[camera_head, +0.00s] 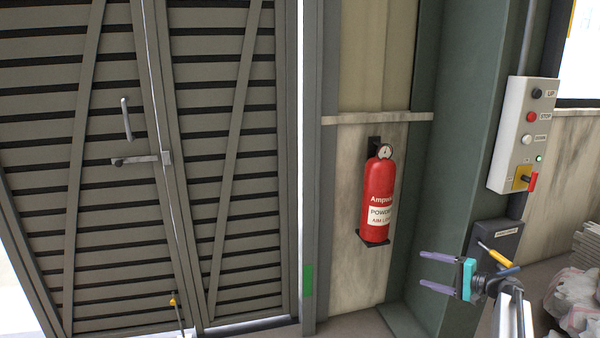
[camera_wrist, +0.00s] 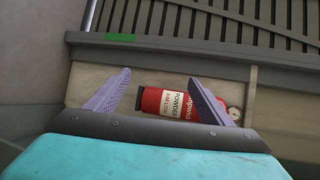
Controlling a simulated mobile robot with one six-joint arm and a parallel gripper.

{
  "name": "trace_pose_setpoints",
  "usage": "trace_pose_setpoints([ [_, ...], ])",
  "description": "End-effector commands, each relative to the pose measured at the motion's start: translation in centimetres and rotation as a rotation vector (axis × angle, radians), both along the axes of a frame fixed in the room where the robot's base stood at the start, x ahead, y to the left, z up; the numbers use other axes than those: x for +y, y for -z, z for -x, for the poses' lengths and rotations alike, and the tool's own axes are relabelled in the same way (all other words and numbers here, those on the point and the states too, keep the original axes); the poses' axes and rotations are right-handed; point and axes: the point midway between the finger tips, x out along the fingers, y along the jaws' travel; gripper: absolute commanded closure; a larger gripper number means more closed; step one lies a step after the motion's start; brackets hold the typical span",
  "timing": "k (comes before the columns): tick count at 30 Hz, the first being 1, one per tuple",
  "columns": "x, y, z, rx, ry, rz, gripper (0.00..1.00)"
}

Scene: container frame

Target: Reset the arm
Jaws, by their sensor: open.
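My gripper (camera_head: 437,272) is at the lower right of the head view, with its two purple fingers apart and nothing between them. It points left, below and to the right of the red fire extinguisher (camera_head: 378,200) on the wall. In the wrist view my gripper (camera_wrist: 160,90) also shows two spread fingers. The fire extinguisher (camera_wrist: 175,102) appears sideways there, beyond the fingers and partly behind the right one. It looks apart from the gripper.
A slatted double door (camera_head: 225,160) with a latch (camera_head: 140,160) fills the left. A control box (camera_head: 523,135) with several buttons hangs on a green post (camera_head: 455,130) at right. A dark box (camera_head: 497,240) with a yellow-handled tool sits near my arm. White sacks (camera_head: 575,295) lie at far right.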

Motion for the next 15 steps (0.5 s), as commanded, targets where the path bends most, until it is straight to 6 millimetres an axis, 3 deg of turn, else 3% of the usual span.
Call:
trace_pose_setpoints([
  [1, 2.5, 1.6, 0.3, 0.027, -0.026, 0.002, 0.26],
  [8, 11.3, 8.7, 2.0, 0.142, -0.130, 0.034, 0.26],
  [15, 20.1, 15.9, 6.0, 0.268, -0.247, 0.094, 0.26],
])
